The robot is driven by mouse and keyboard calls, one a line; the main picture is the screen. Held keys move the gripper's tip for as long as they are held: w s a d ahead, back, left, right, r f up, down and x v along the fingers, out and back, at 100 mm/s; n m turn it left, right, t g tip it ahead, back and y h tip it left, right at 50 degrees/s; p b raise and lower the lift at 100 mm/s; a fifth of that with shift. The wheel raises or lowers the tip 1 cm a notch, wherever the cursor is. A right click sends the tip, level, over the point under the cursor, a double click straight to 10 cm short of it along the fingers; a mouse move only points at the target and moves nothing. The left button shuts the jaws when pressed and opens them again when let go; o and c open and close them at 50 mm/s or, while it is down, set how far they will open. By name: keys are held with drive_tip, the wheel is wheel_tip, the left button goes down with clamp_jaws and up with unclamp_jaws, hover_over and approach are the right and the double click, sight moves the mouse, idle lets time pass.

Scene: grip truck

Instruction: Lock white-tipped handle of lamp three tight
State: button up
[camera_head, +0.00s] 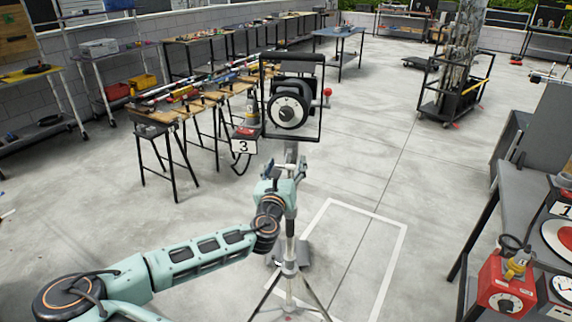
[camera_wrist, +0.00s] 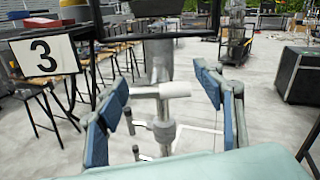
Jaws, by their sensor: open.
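Lamp three (camera_head: 289,104) is a black lamp in a yoke frame on an upright tripod stand (camera_head: 290,235). Its white "3" sign (camera_head: 244,146) also shows at upper left in the wrist view (camera_wrist: 45,56). In the wrist view a pale, white-ended handle (camera_wrist: 174,90) sticks out sideways at the stand's post, just below the lamp frame. My gripper (camera_wrist: 168,85) is open, with one blue-padded finger on each side of the handle and post, and visible gaps to both. In the head view my gripper (camera_head: 286,169) is at the post, and the handle is too small to make out.
Workbenches with tools (camera_head: 200,97) stand behind and left of the lamp. A bench at right holds a red box (camera_head: 504,287). A black cart (camera_head: 452,98) stands at the back right. A white floor outline (camera_head: 398,255) surrounds clear floor beside the stand.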

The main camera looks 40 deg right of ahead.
drive_tip(key=c, duration=1.2)
